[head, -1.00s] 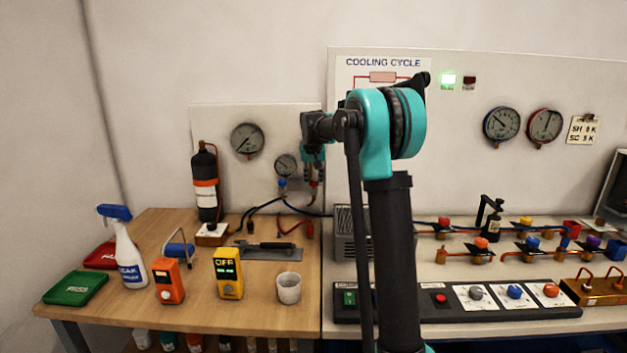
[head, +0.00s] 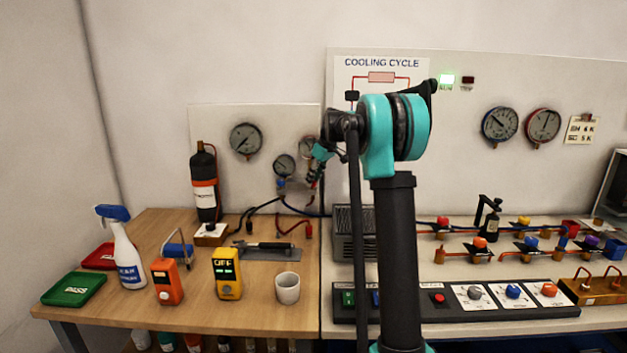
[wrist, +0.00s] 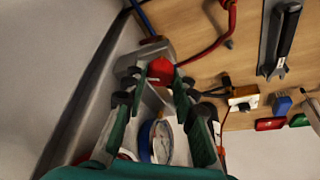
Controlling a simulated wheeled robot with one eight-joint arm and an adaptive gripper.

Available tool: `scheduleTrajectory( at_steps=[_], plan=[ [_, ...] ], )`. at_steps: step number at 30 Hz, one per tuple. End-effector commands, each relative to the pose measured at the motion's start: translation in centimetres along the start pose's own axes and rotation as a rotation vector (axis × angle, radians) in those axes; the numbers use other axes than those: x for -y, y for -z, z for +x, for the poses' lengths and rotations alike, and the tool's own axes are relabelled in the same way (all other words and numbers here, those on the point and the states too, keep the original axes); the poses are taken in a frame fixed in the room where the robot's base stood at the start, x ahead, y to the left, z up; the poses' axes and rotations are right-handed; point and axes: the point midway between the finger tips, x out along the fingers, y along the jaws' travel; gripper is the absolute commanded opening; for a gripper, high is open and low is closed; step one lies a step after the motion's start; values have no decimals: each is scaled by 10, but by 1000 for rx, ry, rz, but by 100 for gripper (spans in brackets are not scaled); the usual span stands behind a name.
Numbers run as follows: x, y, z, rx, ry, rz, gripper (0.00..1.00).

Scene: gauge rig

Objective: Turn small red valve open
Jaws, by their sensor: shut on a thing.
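The small red valve (wrist: 160,70) is a red knob on a grey manifold block. In the wrist view it sits between the fingertips of my gripper (wrist: 156,80). The fingers are closed against the knob's sides. In the head view my gripper (head: 316,172) is tilted down at the manifold (head: 296,187), and hides the red valve there. A gauge with a blue rim (wrist: 147,141) shows between my fingers in the wrist view. The manifold's two gauges show in the head view, one (head: 284,165) left of my gripper, the other (head: 307,147) partly hidden behind it.
Blue and red hoses run from the manifold to the wooden table (head: 190,318). A panel gauge (head: 245,140) hangs to the left.

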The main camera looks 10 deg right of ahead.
Motion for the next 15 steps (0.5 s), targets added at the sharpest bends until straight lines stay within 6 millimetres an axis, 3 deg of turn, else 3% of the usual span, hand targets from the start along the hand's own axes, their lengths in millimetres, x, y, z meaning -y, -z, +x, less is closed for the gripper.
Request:
scheduleTrajectory(
  at_steps=[15],
  plan=[
    [-3, 0, 0, 0, 123, -300, 0]
  ],
)
